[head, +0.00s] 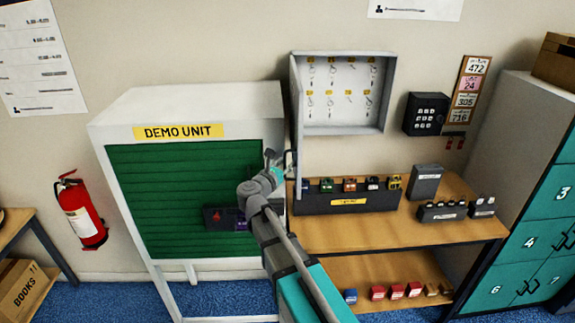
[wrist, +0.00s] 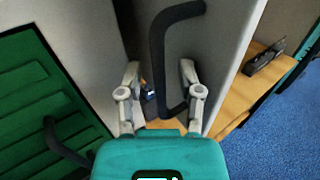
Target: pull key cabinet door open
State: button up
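The grey key cabinet (head: 388,95) is on the wall, with keys on hooks under yellow tags inside. Its door (head: 297,120) stands wide open, swung out at the left side and seen nearly edge-on. In the wrist view the door (wrist: 220,50) is a pale panel with a black bar handle (wrist: 158,60). My gripper (head: 279,158) is at the door's lower outer part. In the wrist view my gripper (wrist: 160,70) has its fingers spread, with the handle between them and a gap visible on each side. In the head view the handle is largely hidden by my gripper.
The white demo unit with a green shutter (head: 180,195) stands close on the left of my arm. A wooden bench (head: 430,225) below the cabinet carries a dark rack (head: 345,203) and small boxes. A keypad box (head: 425,113) hangs at right. Teal lockers (head: 530,220) stand far right.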

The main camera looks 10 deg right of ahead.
jog(key=shift+s, duration=0.1)
jog(key=v, duration=1.2)
dwell(0.4)
